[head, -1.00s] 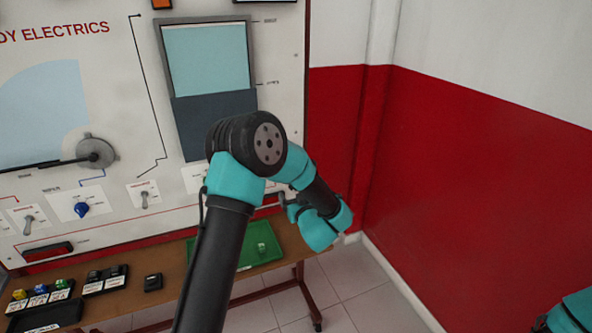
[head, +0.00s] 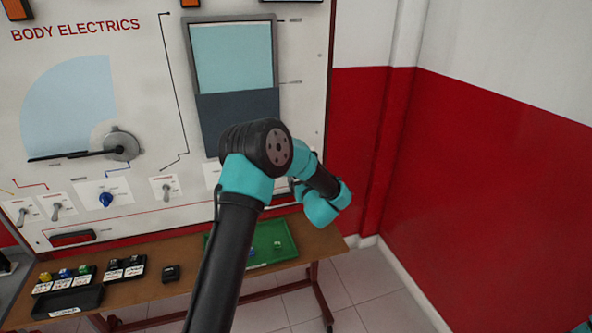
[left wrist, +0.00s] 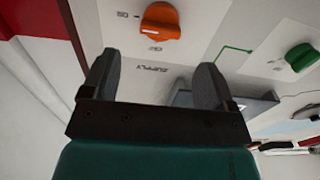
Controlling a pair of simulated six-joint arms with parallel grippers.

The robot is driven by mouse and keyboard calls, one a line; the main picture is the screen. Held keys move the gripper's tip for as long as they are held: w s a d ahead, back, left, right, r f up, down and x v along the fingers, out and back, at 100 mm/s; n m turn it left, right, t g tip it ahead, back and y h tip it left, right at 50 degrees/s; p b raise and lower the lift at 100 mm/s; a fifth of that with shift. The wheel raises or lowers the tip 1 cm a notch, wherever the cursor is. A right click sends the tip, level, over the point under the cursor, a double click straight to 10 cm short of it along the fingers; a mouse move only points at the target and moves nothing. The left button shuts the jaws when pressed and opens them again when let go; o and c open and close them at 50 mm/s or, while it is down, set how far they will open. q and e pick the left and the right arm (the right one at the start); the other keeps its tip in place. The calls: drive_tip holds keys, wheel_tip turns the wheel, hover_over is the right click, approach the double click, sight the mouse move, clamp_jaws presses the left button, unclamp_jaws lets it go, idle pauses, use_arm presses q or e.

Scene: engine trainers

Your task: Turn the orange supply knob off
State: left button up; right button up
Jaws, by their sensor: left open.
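The orange supply knob (left wrist: 160,20) shows at the top of the left wrist view, on a white panel with a printed SUPPLY label (left wrist: 148,68). Small marks beside the knob are too blurred to read, so its setting is unclear. My left gripper (left wrist: 156,80) is open and empty. Its two fingers point toward the panel, apart from the knob, which lies beyond the gap between them. In the head view my left arm stands before the board's lower right part; I cannot make out its fingers or the orange knob there. My right gripper is out of view.
A green knob (left wrist: 302,57) sits to the right on the panel. The head view shows a blue knob (head: 106,199), toggle switches (head: 56,210) and a dial hub (head: 122,146). Below is a wooden table (head: 190,292) with a green tray (head: 286,252). A red wall (head: 500,190) stands right.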

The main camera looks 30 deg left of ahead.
use_arm(q)
drive_tip(key=x, duration=0.7)
drive_tip(key=shift+w+a, duration=0.1)
drive_tip(key=c, duration=0.9)
